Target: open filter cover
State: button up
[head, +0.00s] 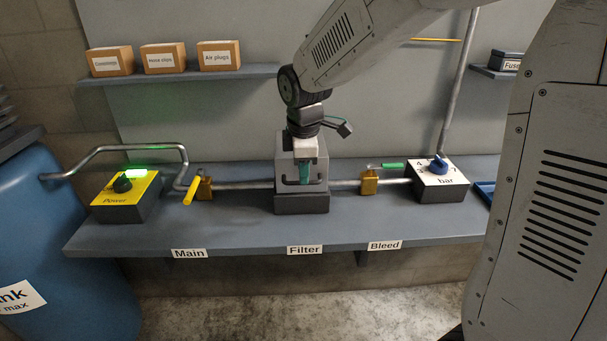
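The filter housing (301,204) stands on the bench above the "Filter" label, a dark base with a lighter grey upper box. Its front is the cover (285,171), which looks closed and has a dark handle (290,181) low on it. My wrist hides part of the cover. Whether the fingers touch or grip the handle is too small to tell.
Left are a yellow "Power" box (125,194) with a green light and a yellow-handled valve (204,187). Right are a green-handled valve (369,182) and a "bar" box (440,181) with a blue knob. Pipes join them. A shelf (180,75) with cardboard boxes is behind. The bench front is clear.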

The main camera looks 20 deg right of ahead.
jog(key=shift+w+f, duration=0.2)
jog(key=shift+f, duration=0.9)
jog(key=shift+c, duration=0.3)
grip_shut()
jog(key=shift+r, duration=0.15)
